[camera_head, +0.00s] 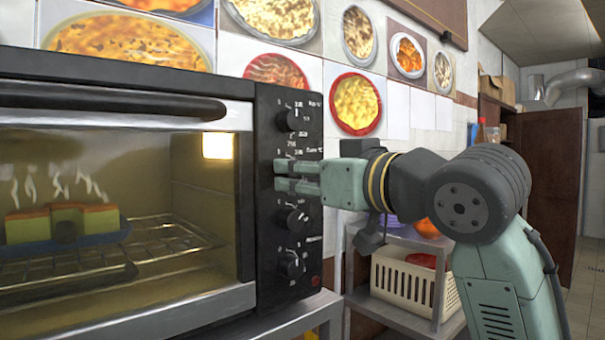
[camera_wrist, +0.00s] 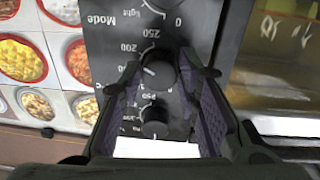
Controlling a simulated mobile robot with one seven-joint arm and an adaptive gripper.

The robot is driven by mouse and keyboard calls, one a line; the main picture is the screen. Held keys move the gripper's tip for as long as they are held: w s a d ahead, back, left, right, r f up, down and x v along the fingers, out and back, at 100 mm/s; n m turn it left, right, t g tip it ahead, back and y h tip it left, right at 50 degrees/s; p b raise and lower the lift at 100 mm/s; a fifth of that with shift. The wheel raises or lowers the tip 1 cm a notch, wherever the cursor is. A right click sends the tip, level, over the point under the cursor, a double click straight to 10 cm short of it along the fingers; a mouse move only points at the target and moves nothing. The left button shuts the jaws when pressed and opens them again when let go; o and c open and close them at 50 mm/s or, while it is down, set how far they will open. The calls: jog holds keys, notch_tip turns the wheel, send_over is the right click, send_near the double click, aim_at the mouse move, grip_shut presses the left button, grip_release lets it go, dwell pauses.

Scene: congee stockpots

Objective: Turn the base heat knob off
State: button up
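A black toaster oven's control panel (camera_head: 270,240) carries several round black knobs in a column. My gripper (camera_head: 278,175) is at the panel, level with the second knob from the top, which it hides in the head view. In the wrist view, where the panel appears upside down, this knob (camera_wrist: 158,72) sits between my two spread fingertips, by the 200 and 250 marks. I cannot tell whether the fingers touch it. The top knob (camera_head: 291,119) and two lower knobs (camera_head: 297,219) (camera_head: 291,265) are clear of my gripper. I cannot read which knob is base heat.
The oven's glass door (camera_head: 90,220) is closed, with a lit interior and steaming food (camera_head: 62,222) on a dark tray. A metal shelf with a cream basket (camera_head: 405,283) stands right of the oven, behind my arm. Food pictures (camera_head: 355,103) cover the wall.

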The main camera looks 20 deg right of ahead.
grip_shut()
jog(key=shift+n, duration=0.3)
jog(key=n+y+b, duration=0.1)
jog(key=n+b, duration=0.1)
jog(key=n, duration=2.2)
jog(key=shift+d+r, duration=0.1)
jog(key=shift+d, duration=0.05)
jog(key=shift+y, duration=0.3)
jog(key=o, duration=0.5)
grip_release()
